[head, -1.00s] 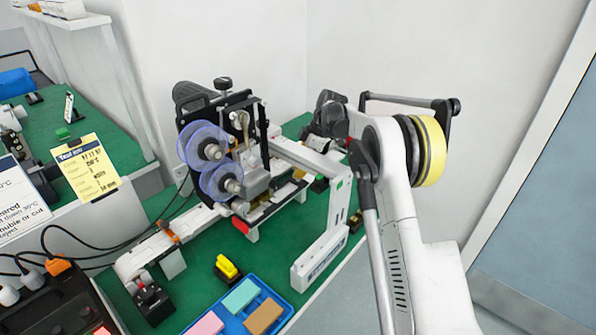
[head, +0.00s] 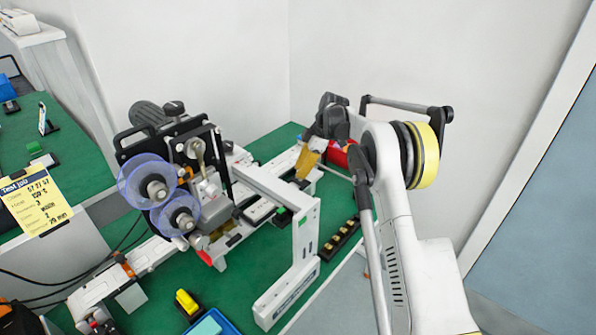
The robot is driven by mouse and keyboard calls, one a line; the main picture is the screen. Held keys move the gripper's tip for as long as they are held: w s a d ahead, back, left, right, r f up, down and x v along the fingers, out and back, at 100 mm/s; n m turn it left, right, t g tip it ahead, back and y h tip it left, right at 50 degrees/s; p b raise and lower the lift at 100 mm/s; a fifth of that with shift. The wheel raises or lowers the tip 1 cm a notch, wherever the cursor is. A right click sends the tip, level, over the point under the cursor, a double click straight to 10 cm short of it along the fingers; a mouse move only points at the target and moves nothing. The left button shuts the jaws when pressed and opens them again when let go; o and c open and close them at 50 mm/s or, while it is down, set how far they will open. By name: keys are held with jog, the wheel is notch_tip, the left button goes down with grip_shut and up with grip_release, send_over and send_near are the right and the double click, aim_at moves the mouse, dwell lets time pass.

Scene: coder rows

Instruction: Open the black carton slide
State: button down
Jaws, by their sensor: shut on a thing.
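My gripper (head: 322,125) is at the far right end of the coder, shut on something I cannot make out. An amber piece (head: 308,162) shows right below its fingertips; whether they hold it or it lies behind them cannot be told. I cannot pick out the black carton slide for sure. The coder (head: 215,180) has a black side plate, two clear reels at its left and a white frame over its bed.
A white gantry leg (head: 305,235) stands in front of the gripper. A red cylinder (head: 340,156) lies just right of the fingertips. A black rack (head: 340,240) with several tan pieces is at the table's right edge. A yellow-and-black block (head: 187,303) sits in front.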

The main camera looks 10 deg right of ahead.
jog(key=shift+w+d, duration=0.45)
jog(key=shift+d, duration=0.15)
jog(key=shift+w+d, duration=0.4)
jog(key=shift+d, duration=0.2)
jog(key=c, duration=1.2)
grip_release()
jog(key=shift+f, duration=0.1)
jog(key=shift+c, duration=0.2)
jog(key=v, duration=1.2)
